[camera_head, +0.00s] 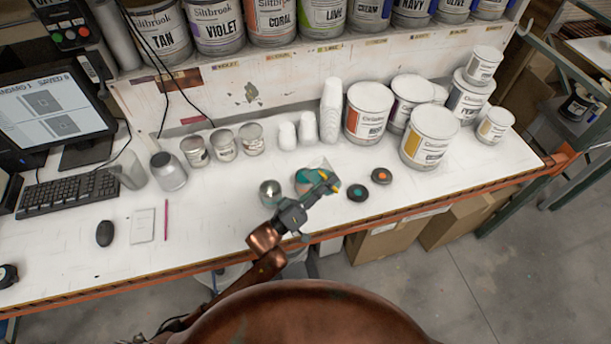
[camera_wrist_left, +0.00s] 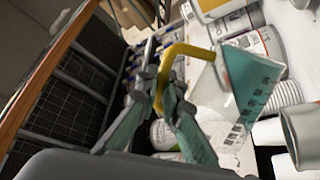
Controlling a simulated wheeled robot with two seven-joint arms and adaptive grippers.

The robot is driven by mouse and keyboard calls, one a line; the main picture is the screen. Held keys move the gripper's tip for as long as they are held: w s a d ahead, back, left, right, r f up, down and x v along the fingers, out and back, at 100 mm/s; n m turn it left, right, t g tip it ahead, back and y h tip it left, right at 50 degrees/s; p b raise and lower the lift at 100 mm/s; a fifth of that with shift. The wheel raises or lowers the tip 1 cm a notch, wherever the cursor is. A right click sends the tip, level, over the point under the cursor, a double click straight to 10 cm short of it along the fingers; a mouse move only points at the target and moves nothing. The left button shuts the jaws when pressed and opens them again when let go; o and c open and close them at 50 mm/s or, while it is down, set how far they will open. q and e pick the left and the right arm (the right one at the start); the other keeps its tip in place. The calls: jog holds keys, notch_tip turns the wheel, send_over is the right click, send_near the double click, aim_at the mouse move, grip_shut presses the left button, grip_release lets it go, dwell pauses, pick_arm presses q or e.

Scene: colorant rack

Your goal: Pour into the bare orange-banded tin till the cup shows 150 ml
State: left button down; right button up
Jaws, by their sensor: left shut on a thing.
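My left gripper (camera_head: 325,184) is shut on the yellow handle of a clear measuring cup (camera_head: 319,172), held at the front of the bench. In the left wrist view, my left gripper (camera_wrist_left: 174,92) holds the yellow handle, and the cup (camera_wrist_left: 250,82) contains teal liquid. Its volume marks are too small to read. The left wrist view shows a grey metal vessel (camera_wrist_left: 300,132); I cannot tell which. My right gripper is out of view.
Large paint cans (camera_head: 429,138) and stacked white cups (camera_head: 331,112) stand behind. The front right bench is clear.

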pick_arm(q)
jog(key=shift+w+a+r+n+t, duration=0.2)
jog(key=shift+a+r+n+t, duration=0.15)
jog(key=shift+r+n, duration=0.4)
dwell(1.1)
jog(key=shift+w+a+f+n+t+b, duration=0.1)
jog(key=shift+w+a+n+t+b, duration=0.15)
jog(key=shift+n+t+b, duration=0.45)
dwell(1.1)
